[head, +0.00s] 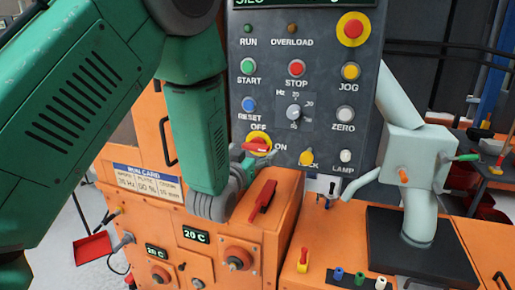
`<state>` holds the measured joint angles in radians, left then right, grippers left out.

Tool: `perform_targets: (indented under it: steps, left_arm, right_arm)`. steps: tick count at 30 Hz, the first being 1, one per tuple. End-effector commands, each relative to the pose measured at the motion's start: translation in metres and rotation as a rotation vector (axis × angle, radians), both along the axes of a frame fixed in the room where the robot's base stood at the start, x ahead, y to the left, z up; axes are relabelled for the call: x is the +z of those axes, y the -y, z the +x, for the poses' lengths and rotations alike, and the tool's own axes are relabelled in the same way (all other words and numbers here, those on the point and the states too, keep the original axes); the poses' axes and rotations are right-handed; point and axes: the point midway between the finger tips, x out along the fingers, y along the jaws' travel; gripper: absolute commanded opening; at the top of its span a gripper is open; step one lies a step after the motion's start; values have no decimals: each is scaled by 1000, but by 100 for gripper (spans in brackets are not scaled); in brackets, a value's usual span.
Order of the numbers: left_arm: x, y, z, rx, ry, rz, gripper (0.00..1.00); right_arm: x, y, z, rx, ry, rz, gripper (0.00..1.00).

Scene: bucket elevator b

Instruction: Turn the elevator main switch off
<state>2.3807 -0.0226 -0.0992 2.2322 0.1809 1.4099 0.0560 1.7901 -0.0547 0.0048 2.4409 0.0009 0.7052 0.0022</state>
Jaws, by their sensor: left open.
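The main switch (257,145) is a red handle on a yellow disc at the lower left of the grey control panel (335,70). OFF is printed above it and ON to its right. The handle lies roughly level, towards the ON label. My left arm comes down from the upper left. My left gripper (247,168) is just below the switch and close to it, its fingers open with nothing seen between them. Whether a finger touches the handle cannot be told. My right gripper is not in view.
The panel also has a grey dial (293,112), a red STOP button (296,68) and a red-on-yellow button (353,29). A red lever (263,200) stands on the orange cabinet below the gripper. A pale pipe fitting (418,150) stands at right.

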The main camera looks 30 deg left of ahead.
Motion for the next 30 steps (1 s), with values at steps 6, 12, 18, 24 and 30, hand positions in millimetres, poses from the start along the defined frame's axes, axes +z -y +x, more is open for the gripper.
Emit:
perform_targets:
  steps: [6,12,18,24,30]
  left_arm:
    - [-1,-9,28,1,0,-1,84]
    - [-1,-10,35,1,-1,-1,84]
    - [-1,-10,35,0,-1,0,84]
    - [0,-9,35,1,-1,0,35]
    - [0,-10,35,0,2,-8,35]
  right_arm:
    - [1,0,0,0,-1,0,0]
    - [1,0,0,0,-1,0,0]
    - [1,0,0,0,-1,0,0]
    - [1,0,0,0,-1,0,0]
    - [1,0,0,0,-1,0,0]
